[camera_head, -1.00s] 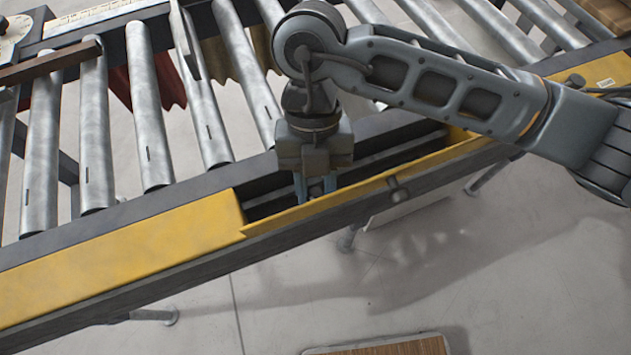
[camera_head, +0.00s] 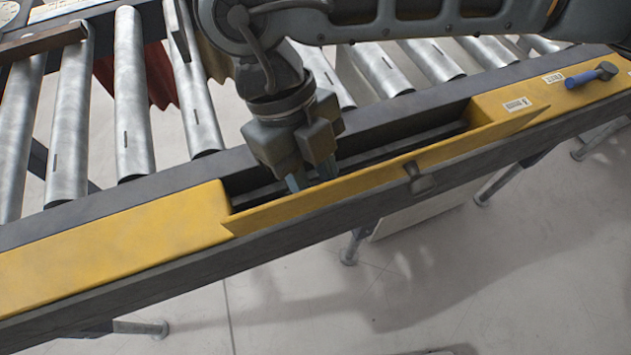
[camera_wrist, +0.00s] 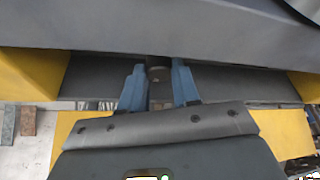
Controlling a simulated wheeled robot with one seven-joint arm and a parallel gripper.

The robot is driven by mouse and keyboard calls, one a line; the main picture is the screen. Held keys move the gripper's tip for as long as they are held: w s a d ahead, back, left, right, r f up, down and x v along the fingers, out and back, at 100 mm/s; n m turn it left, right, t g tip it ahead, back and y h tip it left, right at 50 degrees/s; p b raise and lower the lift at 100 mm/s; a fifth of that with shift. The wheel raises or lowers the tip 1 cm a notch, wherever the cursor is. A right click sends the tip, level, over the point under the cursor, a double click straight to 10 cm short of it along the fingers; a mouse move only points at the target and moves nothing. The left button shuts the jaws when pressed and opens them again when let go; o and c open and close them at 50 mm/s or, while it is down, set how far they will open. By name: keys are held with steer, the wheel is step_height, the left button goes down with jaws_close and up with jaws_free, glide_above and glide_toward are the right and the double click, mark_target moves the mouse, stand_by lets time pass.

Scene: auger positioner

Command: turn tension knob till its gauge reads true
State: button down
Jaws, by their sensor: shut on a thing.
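My gripper (camera_head: 312,182) reaches down into the open slot of the yellow rail, behind its tilted yellow flap (camera_head: 385,178). In the wrist view its two blue fingers (camera_wrist: 159,88) are shut on a small dark, round piece. This piece looks like the tension knob (camera_wrist: 158,73), though only part of it shows. In the head view the fingertips and the knob are hidden low in the slot. No gauge reading can be made out. A pale plate with a round dial-like mark (camera_head: 8,12) is cut off at the top left; I cannot tell if it is the gauge.
Steel rollers (camera_head: 135,100) line the conveyor behind the rail. A dark knob-like part (camera_head: 420,180) sits on the flap's outer edge. A blue-handled tool (camera_head: 590,76) lies on the rail at right. Yellow slot ends bound the fingers on both sides. The floor in front is clear.

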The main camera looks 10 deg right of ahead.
steer(key=shift+n+b, duration=0.4)
steer(key=shift+n, duration=0.2)
steer(key=c, duration=1.1)
jaws_free()
steer(key=b+v, duration=0.1)
steer(key=v, duration=0.7)
steer(key=shift+s+a, duration=0.1)
steer(key=shift+a, duration=0.05)
